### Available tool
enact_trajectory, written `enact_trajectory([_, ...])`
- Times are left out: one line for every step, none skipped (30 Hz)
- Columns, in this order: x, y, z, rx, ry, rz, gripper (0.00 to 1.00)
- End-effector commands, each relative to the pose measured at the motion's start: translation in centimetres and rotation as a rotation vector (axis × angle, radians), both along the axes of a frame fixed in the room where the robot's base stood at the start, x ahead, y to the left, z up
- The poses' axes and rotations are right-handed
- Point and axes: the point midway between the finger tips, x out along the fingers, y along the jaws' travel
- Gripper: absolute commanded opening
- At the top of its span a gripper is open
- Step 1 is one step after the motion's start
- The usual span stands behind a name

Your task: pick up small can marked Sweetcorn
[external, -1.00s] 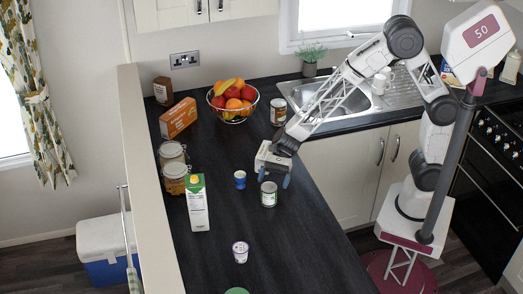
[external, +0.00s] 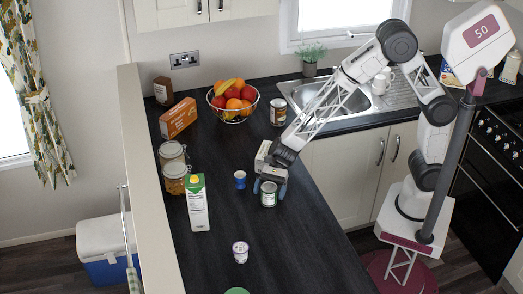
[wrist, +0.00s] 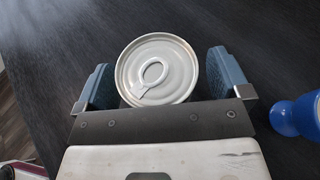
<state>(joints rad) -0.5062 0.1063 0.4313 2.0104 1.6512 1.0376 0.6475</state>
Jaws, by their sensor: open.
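A small can (external: 268,195) with a green and white label stands upright on the dark worktop; its lettering is too small to read. In the wrist view its silver lid with a ring pull (wrist: 157,70) lies between the two blue-grey fingers. My gripper (external: 269,187) is open, with one finger on each side of the can. In the wrist view my gripper (wrist: 162,78) shows small gaps between the fingers and the can, the left gap narrower.
A blue egg cup (external: 240,179) stands close left of the can; it also shows at the right of the wrist view (wrist: 296,117).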

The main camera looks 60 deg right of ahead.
Motion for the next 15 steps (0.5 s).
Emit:
enact_trajectory([0.00, 0.00, 0.00, 0.000, 0.000, 0.000, 0.95])
enact_trajectory([0.00, -0.01, 0.00, 0.000, 0.000, 0.000, 0.95])
enact_trajectory([0.00, -0.01, 0.00, 0.000, 0.000, 0.000, 0.95])
enact_trajectory([0.00, -0.01, 0.00, 0.000, 0.000, 0.000, 0.95])
enact_trajectory([0.00, -0.01, -0.01, 0.000, 0.000, 0.000, 0.95])
enact_trajectory([0.00, -0.01, -0.01, 0.000, 0.000, 0.000, 0.89])
enact_trajectory([0.00, -0.01, -0.01, 0.000, 0.000, 0.000, 0.84])
enact_trajectory([0.00, -0.01, -0.01, 0.000, 0.000, 0.000, 0.80])
enact_trajectory([0.00, -0.01, -0.01, 0.000, 0.000, 0.000, 0.73])
enact_trajectory([0.00, -0.01, -0.01, 0.000, 0.000, 0.000, 0.69])
enact_trajectory([0.00, -0.01, -0.01, 0.000, 0.000, 0.000, 0.64])
enact_trajectory([0.00, -0.01, -0.01, 0.000, 0.000, 0.000, 0.58])
enact_trajectory([0.00, -0.01, -0.01, 0.000, 0.000, 0.000, 0.54])
enact_trajectory([0.00, -0.01, -0.01, 0.000, 0.000, 0.000, 0.49])
enact_trajectory([0.00, -0.01, -0.01, 0.000, 0.000, 0.000, 0.43])
